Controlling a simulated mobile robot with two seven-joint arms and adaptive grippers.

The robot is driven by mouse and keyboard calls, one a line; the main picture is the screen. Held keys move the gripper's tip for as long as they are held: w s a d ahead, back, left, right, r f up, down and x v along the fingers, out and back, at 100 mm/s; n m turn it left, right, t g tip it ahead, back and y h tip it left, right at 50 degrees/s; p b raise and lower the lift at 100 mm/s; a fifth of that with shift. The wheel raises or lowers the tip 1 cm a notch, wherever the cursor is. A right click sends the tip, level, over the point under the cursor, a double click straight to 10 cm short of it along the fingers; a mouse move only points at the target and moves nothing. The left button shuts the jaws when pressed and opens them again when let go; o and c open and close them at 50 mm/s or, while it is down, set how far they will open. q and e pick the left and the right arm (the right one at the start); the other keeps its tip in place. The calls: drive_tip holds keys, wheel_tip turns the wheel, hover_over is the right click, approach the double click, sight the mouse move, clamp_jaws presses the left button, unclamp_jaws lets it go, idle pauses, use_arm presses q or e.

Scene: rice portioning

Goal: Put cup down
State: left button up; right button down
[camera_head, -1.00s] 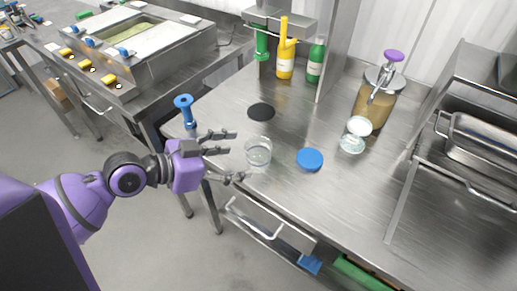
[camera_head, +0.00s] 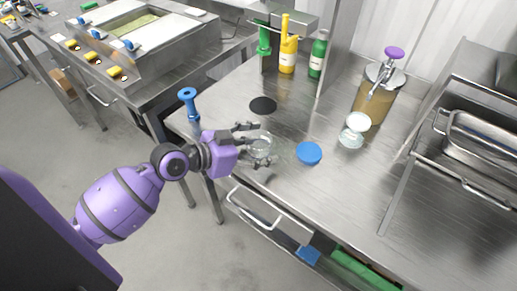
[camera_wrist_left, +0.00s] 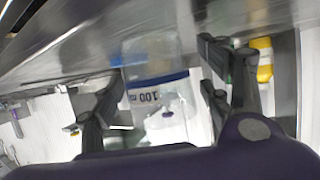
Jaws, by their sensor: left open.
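A clear cup (camera_head: 261,149) stands on the steel table near its front edge. My left gripper (camera_head: 264,143) reaches in from the left with its fingers spread, one on each side of the cup. Whether either finger touches the cup is hard to tell. My right gripper is not in view.
A blue disc (camera_head: 309,153) lies right of the cup, and a black disc (camera_head: 263,106) lies behind it. A blue-handled tool (camera_head: 188,103) stands at the left edge. Bottles (camera_head: 288,57) stand at the back.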

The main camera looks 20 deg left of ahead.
use_arm(q)
drive_tip(key=shift+s, duration=0.1)
drive_tip(key=c, duration=1.3)
drive_tip(key=shift+o, duration=0.2)
